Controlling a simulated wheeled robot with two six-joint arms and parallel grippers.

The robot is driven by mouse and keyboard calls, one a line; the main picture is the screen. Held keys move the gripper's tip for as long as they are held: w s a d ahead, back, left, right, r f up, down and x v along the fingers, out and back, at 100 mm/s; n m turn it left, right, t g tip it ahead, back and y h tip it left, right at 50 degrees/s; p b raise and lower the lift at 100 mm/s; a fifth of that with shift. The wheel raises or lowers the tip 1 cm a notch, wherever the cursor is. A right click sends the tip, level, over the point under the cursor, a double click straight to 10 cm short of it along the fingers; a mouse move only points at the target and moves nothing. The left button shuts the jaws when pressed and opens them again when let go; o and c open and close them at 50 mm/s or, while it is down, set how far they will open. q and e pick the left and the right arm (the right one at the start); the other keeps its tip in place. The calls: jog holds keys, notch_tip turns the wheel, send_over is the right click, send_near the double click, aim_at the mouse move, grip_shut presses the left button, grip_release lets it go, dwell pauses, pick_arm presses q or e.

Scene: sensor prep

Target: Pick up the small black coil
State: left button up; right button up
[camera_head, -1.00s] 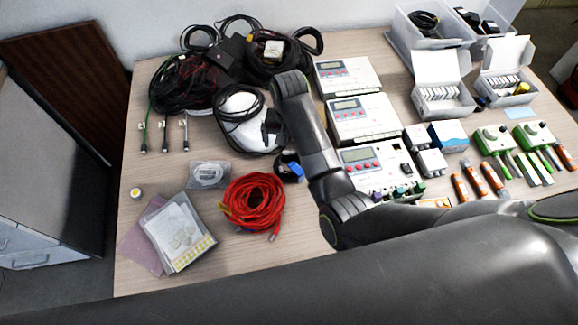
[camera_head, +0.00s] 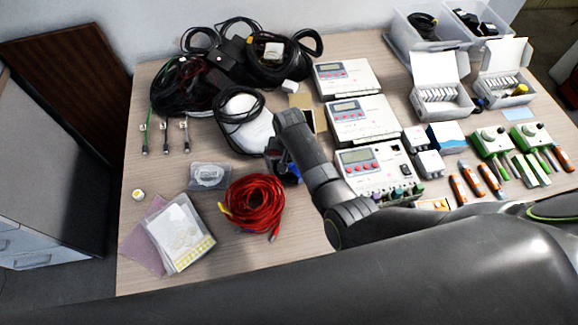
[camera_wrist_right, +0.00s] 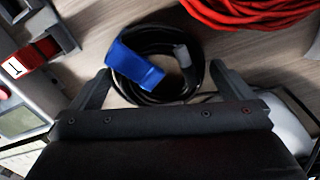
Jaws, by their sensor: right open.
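The small black coil (camera_wrist_right: 178,88) lies on the table in the right wrist view, with a blue connector or strap (camera_wrist_right: 135,64) on it and a grey plug near its right side. My right gripper (camera_wrist_right: 160,82) is open, with one finger on each side of the coil's near part. I cannot tell whether the fingers touch it. In the head view my right gripper (camera_head: 277,151) points down over the coil and hides most of it; a bit of blue (camera_head: 293,168) shows beside it. My left gripper is not in view.
A red cable coil (camera_head: 255,203) lies just in front and left of the gripper. White meter boxes (camera_head: 362,118) stand close on the right. A white device with a black cable (camera_head: 243,128) is behind left. Bare table shows near a bagged item (camera_head: 209,176).

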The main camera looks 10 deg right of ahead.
jog(key=c, duration=0.8)
jog(key=shift+r, duration=0.15)
